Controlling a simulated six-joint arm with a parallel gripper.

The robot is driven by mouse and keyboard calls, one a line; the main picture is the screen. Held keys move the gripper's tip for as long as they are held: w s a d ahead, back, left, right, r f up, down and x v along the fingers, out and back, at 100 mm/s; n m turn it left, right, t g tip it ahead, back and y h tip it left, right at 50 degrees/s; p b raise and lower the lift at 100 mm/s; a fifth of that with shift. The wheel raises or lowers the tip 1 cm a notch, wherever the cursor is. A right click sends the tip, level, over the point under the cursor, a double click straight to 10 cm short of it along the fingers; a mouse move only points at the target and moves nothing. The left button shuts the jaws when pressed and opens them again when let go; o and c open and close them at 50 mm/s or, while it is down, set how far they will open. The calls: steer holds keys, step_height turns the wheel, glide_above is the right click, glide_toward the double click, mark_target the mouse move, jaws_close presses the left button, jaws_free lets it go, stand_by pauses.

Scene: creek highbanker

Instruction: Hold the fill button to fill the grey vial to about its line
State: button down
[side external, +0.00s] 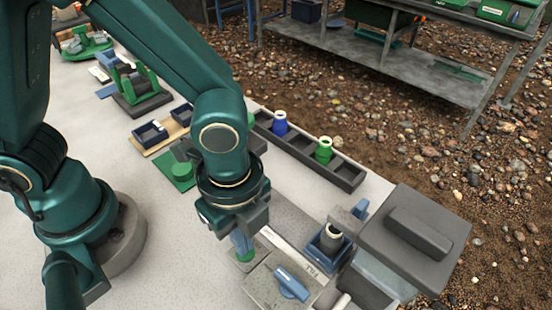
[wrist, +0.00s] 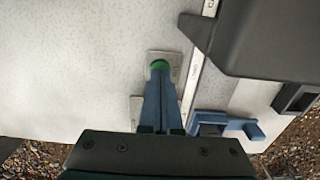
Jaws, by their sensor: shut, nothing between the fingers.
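My gripper (side external: 241,247) points down with its blue fingers shut and empty. The green button (side external: 246,257) is right below the fingertips on a small grey plate. In the wrist view the closed fingers (wrist: 160,80) reach the green button (wrist: 160,65) and cover part of it. The tips look to be on or just above it; I cannot tell whether it is pressed down. The grey vial (side external: 333,232) stands upright in a blue square holder (side external: 318,250), right of my gripper. Its line and fill level cannot be made out.
A grey box with a blue handle (side external: 292,284) sits in front of the vial. A large dark grey block (side external: 415,230) stands to its right. A dark rack (side external: 345,176) with blue and green bottles lies behind. The pale table (side external: 180,270) is clear left of my gripper.

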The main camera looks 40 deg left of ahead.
steer(key=shift+f, duration=0.45)
stand_by(2.4)
steer(key=shift+r, duration=1.15)
step_height(320, 180, up, 7)
steer(key=shift+f, duration=4.2)
